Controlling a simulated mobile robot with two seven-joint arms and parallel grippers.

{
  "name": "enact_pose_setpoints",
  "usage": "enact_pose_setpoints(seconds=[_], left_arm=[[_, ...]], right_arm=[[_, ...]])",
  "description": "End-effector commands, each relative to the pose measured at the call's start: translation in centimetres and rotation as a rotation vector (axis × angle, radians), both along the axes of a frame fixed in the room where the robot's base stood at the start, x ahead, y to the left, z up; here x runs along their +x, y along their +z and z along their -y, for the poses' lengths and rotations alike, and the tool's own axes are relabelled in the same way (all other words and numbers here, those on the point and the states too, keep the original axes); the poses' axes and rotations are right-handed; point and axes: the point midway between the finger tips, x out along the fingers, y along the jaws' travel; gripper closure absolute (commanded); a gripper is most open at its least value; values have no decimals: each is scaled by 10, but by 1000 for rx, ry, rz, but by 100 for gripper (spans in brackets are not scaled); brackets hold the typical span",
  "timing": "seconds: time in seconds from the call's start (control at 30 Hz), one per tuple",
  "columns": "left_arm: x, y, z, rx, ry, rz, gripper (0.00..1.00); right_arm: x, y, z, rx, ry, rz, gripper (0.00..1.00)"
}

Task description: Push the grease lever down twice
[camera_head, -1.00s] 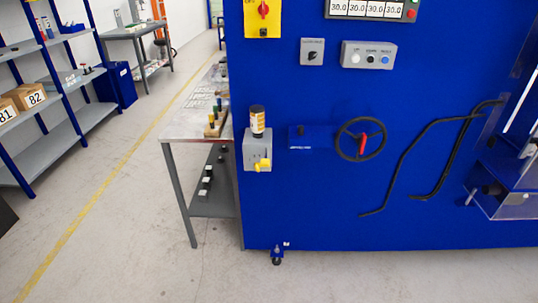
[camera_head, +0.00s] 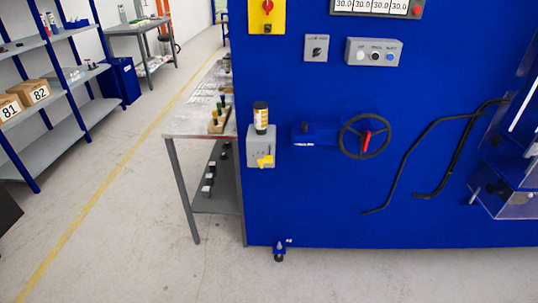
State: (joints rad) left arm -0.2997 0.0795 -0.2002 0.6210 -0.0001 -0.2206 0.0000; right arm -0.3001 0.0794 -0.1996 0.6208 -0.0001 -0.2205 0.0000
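The grease unit (camera_head: 260,145) is a small grey box on the left edge of the blue machine's front, with a clear and amber reservoir (camera_head: 261,118) with a dark cap on top. Its yellow lever (camera_head: 265,161) sticks out at the lower part of the box. Neither of my grippers shows in the head view, and nothing touches the lever.
The blue machine (camera_head: 330,205) carries a black handwheel (camera_head: 364,137) with a red handle, black bent hoses (camera_head: 440,150) and a grey button box (camera_head: 372,52). A grey table (camera_head: 180,125) stands left of it. Blue shelving (camera_head: 55,150) is further left. The floor (camera_head: 130,220) between is clear.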

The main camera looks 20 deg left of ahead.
Motion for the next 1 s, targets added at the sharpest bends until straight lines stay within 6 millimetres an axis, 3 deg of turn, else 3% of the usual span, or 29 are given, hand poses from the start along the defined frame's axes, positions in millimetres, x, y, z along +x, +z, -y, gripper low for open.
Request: enact_pose_setpoints(seconds=[0.17,1.0], left_arm=[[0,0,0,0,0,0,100],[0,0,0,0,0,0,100]], right_arm=[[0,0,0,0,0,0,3],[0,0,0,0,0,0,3]])
